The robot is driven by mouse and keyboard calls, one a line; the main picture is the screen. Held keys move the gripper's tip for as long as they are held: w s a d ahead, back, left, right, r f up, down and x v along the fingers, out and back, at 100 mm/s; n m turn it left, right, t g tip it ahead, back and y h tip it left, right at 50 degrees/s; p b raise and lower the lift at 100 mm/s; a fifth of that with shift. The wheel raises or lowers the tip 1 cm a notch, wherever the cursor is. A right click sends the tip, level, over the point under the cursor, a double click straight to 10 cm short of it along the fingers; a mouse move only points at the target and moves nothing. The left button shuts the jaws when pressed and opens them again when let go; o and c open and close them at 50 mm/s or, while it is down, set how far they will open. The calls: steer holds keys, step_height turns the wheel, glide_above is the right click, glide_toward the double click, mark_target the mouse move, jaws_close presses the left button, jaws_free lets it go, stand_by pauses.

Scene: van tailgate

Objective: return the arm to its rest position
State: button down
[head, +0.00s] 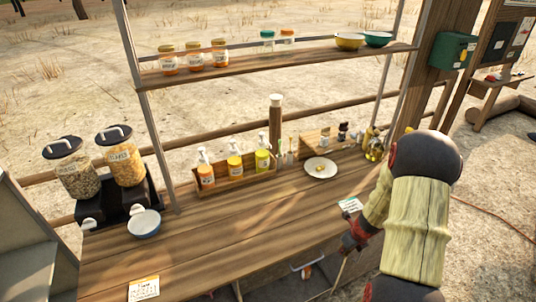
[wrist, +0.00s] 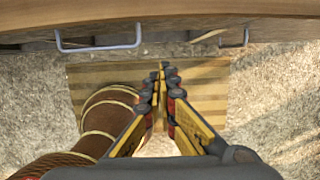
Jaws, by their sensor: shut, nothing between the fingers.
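My arm (head: 415,220) reaches in from the lower right of the head view. My gripper (head: 347,246) is at the front edge of the wooden counter (head: 235,230), near its right end, and points downward. In the wrist view my gripper (wrist: 162,70) is shut with its fingertips together and nothing between them. Below it are ground and a striped wooden surface (wrist: 205,95). The counter's front edge with metal handles (wrist: 97,47) crosses the top of the wrist view.
Two jar dispensers (head: 120,160), a blue-rimmed bowl (head: 144,223), a rack of pump bottles (head: 235,168) and a white plate (head: 321,168) stand on the counter. A shelf (head: 270,66) with jars and bowls spans above. The counter's front middle is mostly clear.

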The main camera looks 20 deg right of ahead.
steer(key=s+a+n+g+y, duration=0.1)
steer(key=s+a+n+y, duration=0.1)
steer(key=s+a+n, duration=0.45)
steer(key=s+a+r+n+t+b, duration=0.1)
steer(key=s+a+r+n, duration=0.2)
steer(key=a+r+n, duration=0.5)
steer(key=s+a+r+n+t+h+b, duration=0.1)
steer(key=s+a+r+n, duration=0.3)
steer(key=r, duration=1.2)
steer(key=s+a+r+n+t+h+b, duration=0.1)
steer(key=s+a+r+n, duration=0.2)
steer(key=a+r+n, duration=0.9)
steer(key=n, duration=0.4)
steer(key=shift+s+r+t, duration=0.25)
steer(key=shift+s+t, duration=0.1)
steer(key=shift+t, duration=0.05)
